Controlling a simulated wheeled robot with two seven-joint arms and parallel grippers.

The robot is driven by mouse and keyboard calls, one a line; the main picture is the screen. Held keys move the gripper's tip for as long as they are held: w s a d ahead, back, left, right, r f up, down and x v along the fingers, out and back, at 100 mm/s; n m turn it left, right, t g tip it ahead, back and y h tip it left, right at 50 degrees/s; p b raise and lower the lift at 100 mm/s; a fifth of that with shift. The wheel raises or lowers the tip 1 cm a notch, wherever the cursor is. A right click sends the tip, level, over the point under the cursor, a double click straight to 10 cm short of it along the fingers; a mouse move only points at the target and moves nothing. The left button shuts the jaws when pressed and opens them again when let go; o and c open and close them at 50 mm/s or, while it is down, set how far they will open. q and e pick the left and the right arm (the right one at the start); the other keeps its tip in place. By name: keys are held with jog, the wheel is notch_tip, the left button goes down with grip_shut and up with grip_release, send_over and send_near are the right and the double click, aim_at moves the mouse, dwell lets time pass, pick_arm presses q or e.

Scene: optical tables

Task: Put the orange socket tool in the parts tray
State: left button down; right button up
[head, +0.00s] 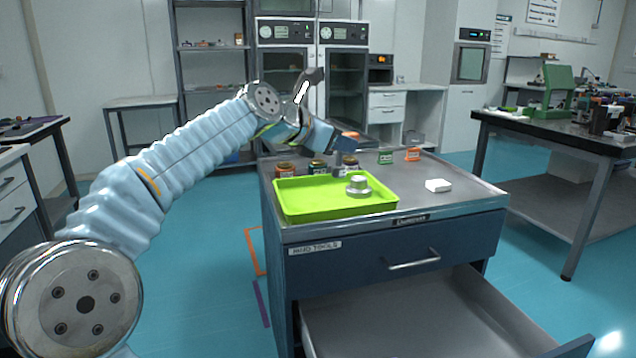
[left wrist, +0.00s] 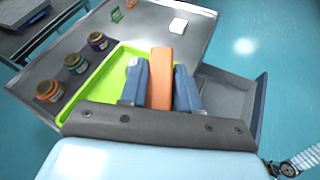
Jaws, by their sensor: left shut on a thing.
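The orange socket tool (left wrist: 162,78) is an orange bar upright between the two blue fingers of my left gripper (left wrist: 161,88) in the left wrist view. The gripper is shut on it. In the head view my left gripper (head: 345,142) is above the back part of the cart, with a bit of orange (head: 352,134) showing at it. The lime green parts tray (head: 300,208) lies on the cart top and also shows behind the fingers in the left wrist view (left wrist: 92,88). The tool's far end is hidden from the head view. My right gripper is in neither view.
A silver round part (head: 357,186) sits in the tray. Several small jars (head: 284,169) stand behind it. A white block (head: 438,186) lies to the right, and green (head: 385,157) and orange (head: 413,154) small items stand behind. The cart's lower drawer (head: 410,315) is open.

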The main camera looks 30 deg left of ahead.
pick_arm(q)
jog(key=a+f, duration=0.2)
jog(key=f, duration=0.1)
jog(key=w+a+f, duration=0.1)
jog(key=a+f, duration=0.2)
jog(key=w+a+f, duration=0.1)
jog(key=a+f, duration=0.1)
jog(key=f, duration=0.1)
jog(key=shift+w+a+f, duration=0.15)
jog(key=shift+w+f, duration=0.05)
jog(key=shift+w, duration=0.05)
jog(key=shift+f, duration=0.4)
jog(key=shift+f, duration=0.1)
jog(key=c, duration=0.8)
grip_release()
jog(key=v, duration=1.2)
jog(key=shift+b, duration=0.4)
